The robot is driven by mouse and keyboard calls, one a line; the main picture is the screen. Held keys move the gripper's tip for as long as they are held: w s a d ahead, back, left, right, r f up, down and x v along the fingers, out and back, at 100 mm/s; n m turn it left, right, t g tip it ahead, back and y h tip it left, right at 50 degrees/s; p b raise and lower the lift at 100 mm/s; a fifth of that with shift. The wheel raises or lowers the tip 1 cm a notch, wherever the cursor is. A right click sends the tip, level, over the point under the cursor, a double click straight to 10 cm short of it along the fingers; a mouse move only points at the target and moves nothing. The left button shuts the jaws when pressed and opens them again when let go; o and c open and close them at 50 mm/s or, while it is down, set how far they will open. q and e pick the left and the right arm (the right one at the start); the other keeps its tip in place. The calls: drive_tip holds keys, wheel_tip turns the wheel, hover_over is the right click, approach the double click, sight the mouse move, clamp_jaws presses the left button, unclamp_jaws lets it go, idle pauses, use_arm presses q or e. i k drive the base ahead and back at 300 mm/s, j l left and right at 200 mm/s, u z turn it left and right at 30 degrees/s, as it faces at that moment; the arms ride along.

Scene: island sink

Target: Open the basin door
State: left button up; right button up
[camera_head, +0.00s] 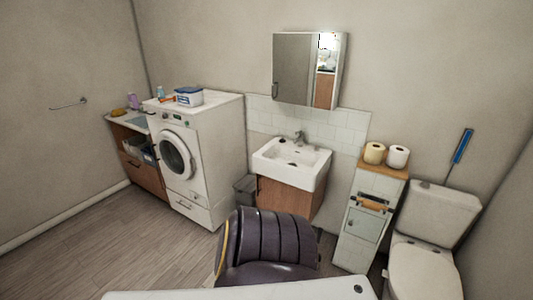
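The white basin (292,160) stands against the back wall, with a grey tap (299,138) on it. Below it is a brown wooden cabinet door (283,197), which looks shut. Its lower part is hidden by a dark ribbed object in front, and I cannot make out a handle. Neither of my grippers is in view, so I cannot see where they are relative to the door.
A dark ribbed object (272,238) and a white surface (240,294) fill the near middle. A grey bin (245,190) stands left of the basin cabinet, beside the washing machine (197,155). A narrow cabinet (361,222) and toilet (423,270) stand right. Floor (120,245) is clear at left.

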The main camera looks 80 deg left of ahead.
sight(271, 194)
drive_tip(key=u, duration=2.7)
